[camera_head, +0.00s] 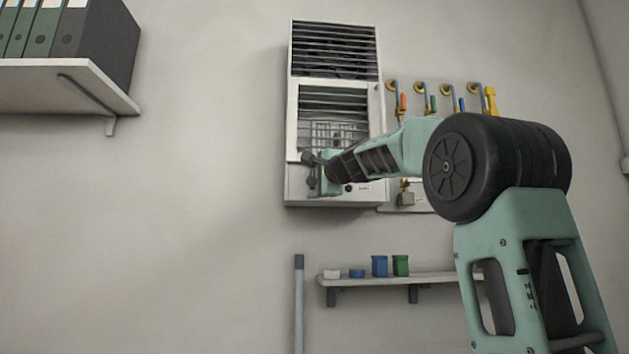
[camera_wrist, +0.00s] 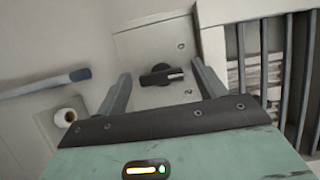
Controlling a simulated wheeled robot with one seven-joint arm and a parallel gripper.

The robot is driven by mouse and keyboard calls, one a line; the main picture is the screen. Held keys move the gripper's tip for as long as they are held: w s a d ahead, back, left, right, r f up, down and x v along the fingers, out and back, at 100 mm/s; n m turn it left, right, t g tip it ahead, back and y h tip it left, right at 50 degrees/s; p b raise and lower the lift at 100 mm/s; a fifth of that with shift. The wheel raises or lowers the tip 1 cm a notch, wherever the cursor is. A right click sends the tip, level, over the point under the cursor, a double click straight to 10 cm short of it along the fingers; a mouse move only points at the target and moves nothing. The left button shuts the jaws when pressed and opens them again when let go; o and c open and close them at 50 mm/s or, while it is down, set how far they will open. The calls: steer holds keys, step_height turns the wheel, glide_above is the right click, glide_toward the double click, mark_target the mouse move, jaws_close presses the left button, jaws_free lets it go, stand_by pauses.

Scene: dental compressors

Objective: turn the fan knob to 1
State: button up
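The fan unit (camera_head: 334,32) is a white wall-mounted box with dark louvred grilles in the head view. Its fan knob (camera_wrist: 161,75) is black with a pale pointer mark and sits on the pale panel (camera_wrist: 130,41) in the wrist view. The mark points to the right in that picture. My gripper (camera_wrist: 160,79) is open, one finger to each side of the knob in the picture. I cannot tell whether either finger touches it. In the head view my gripper (camera_head: 313,172) is at the lower left of the unit and hides the knob.
Several valves with coloured handles (camera_head: 433,102) are on a panel to the right of the unit. A small shelf (camera_head: 440,280) with coloured containers is below. A shelf with binders (camera_head: 60,85) is at upper left. The wall left of the unit is clear.

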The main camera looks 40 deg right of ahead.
steer(key=b+v, duration=0.5)
steer(key=v, duration=1.2)
steer(key=shift+s, duration=0.25)
